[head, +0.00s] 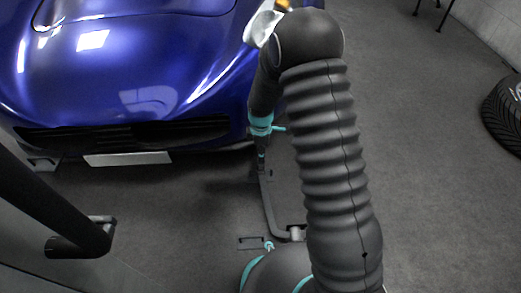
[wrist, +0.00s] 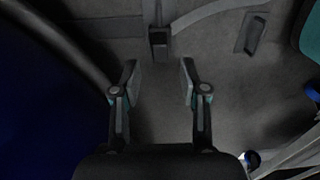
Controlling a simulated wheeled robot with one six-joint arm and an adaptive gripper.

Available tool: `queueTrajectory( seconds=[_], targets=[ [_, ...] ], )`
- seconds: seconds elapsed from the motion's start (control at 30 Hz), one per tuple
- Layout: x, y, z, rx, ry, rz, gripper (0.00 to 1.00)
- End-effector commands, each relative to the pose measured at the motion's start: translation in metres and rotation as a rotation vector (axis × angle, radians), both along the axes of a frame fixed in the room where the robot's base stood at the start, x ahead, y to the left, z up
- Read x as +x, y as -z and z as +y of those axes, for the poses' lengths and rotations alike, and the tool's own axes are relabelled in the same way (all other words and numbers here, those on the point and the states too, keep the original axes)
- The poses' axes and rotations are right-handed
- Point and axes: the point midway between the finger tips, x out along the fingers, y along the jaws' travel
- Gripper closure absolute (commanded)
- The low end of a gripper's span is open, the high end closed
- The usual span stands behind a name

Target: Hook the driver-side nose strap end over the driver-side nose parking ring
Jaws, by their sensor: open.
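My gripper (wrist: 160,78) is open and empty, with its two fingers apart and bare floor between them in the wrist view. Just past the fingertips is a small dark fitting (wrist: 159,43), apart from both fingers. A grey band (wrist: 205,17) curves from beside it to the upper right; it looks like the strap with its end fitting, but I cannot be sure. A small dark piece (wrist: 255,34) lies on the floor at the upper right. I cannot tell which part is the nose parking ring. In the head view, my arm covers much of the gripper area.
The blue car's nose (head: 130,70) fills the upper left, with its plate (head: 127,159) low in front. A dark post with a handle (head: 85,240) stands at lower left. A tyre (head: 505,112) lies at far right.

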Motion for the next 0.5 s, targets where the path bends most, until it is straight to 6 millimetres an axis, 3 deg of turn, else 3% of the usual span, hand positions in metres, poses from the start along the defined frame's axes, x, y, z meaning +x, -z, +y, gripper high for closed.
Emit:
queueTrajectory(
  seconds=[0.5],
  targets=[
    [0.0,0.053,0.0,0.0,0.001,0.001,0.56]
  ],
)
